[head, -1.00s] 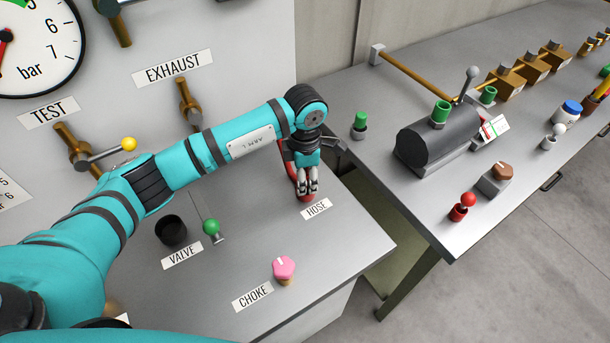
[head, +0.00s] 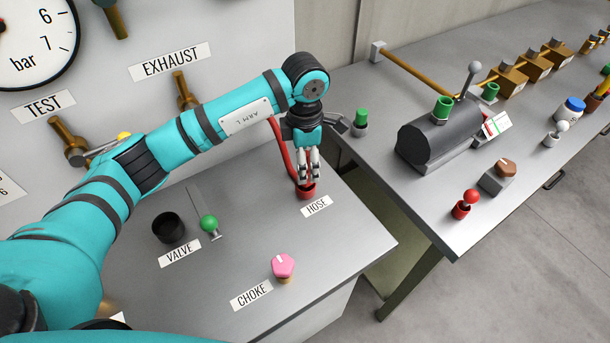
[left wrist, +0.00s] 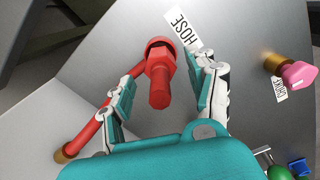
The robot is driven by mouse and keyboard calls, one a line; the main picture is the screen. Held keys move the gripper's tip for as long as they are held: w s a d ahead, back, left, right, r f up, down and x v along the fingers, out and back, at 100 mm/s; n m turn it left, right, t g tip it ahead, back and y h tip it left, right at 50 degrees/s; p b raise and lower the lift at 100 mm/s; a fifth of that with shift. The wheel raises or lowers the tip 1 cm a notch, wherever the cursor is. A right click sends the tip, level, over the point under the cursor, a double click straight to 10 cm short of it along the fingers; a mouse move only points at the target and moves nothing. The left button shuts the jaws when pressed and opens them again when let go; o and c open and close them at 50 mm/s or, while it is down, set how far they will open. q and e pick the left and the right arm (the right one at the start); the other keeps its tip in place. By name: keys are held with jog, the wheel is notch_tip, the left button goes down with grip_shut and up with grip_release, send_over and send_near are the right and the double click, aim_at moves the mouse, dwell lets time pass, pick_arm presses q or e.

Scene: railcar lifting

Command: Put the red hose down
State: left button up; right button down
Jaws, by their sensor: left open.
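The red hose (head: 284,150) hangs down behind my left forearm, and its end stands in a red holder (head: 306,193) beside the HOSE label (head: 317,206). In the left wrist view the hose's red end (left wrist: 160,88) points up toward the camera between my fingers. My left gripper (head: 309,178) is open, pointing down just above the holder. In the left wrist view its two fingers (left wrist: 160,92) are spread on either side of the hose end, with gaps showing. My right gripper is not in view.
On the same console are a pink CHOKE knob (head: 284,266), a green-topped VALVE lever (head: 209,224) and a black cup (head: 169,228). A second table (head: 420,205) at the right holds a dark cylinder (head: 425,138) and several fittings. A gap separates the two.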

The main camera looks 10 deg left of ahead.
pick_arm(q)
notch_tip(320, 180, up, 6)
jog(key=shift+r+b, duration=0.1)
jog(key=shift+b, duration=0.7)
jog(key=shift+r, duration=0.5)
